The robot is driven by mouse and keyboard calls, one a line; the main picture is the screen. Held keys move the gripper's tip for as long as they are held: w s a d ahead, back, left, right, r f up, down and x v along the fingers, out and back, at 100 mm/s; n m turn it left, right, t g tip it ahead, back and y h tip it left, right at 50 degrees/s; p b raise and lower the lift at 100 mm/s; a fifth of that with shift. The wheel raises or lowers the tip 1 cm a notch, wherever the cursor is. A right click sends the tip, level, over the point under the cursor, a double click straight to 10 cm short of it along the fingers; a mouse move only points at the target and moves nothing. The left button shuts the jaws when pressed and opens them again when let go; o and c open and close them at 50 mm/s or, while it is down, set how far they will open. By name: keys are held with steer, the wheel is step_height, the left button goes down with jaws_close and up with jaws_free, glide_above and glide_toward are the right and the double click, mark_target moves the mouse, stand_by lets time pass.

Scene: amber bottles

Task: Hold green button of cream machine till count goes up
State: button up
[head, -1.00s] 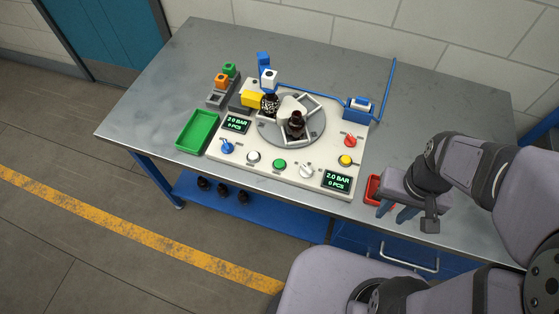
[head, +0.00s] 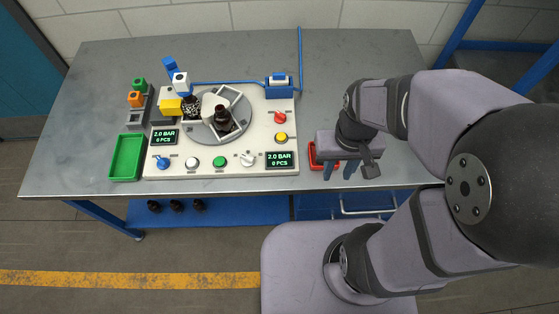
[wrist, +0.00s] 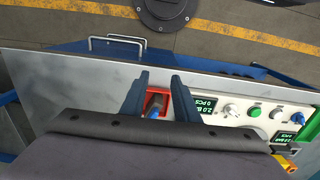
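The cream machine (head: 205,178) stands on the table, left of my gripper. Its green button (head: 219,161) is on the front panel between a white button and a white knob; the button also shows in the wrist view (wrist: 254,111). Two displays, left (head: 165,136) and right (head: 280,160), each read 2.0 BAR and 0 PCS. My gripper (head: 339,173) is over the table's front edge, right of the machine and apart from the button. In the wrist view its fingers (wrist: 159,98) are apart with nothing gripped.
A red tray (wrist: 164,92) with a blue item lies under my gripper. On the machine are a turntable (head: 239,102) with amber bottles, a red knob (head: 280,118) and a yellow button (head: 281,137). A green tray (head: 127,157) is at left. Clear table lies behind.

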jaws_close()
stand_by(1.7)
